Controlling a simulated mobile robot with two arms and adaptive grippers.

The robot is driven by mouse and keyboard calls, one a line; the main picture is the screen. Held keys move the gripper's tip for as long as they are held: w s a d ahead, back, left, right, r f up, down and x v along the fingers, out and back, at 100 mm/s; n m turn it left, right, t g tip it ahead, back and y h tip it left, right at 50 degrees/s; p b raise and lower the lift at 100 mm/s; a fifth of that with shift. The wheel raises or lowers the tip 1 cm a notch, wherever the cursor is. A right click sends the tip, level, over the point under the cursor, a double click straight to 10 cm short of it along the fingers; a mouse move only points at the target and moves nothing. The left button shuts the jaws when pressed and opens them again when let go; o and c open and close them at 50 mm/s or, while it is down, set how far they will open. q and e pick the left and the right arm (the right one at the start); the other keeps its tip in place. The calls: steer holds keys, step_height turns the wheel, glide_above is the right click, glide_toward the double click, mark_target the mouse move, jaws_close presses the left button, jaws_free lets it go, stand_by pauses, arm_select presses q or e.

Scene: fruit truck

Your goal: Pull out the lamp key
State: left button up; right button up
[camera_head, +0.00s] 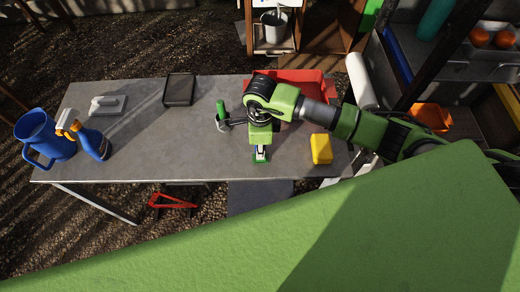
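My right arm comes in from the right and reaches over the grey table. My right gripper (261,151) points down near the table's front edge. A small green and pale piece (261,158) shows at its tip; I cannot tell whether it is held or lies beneath. The fingers are too small to tell open from shut. I cannot make out a lamp key or lamp for certain. A tool with a green handle (221,111) sits just left of the arm. My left gripper is not in view.
Shelves stand at right.

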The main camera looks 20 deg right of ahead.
jaws_close()
steer(key=shift+r+p, duration=0.35)
steer(key=shift+r, duration=0.35)
steer(key=shift+r+p, duration=2.25)
steer(key=shift+r, duration=1.6)
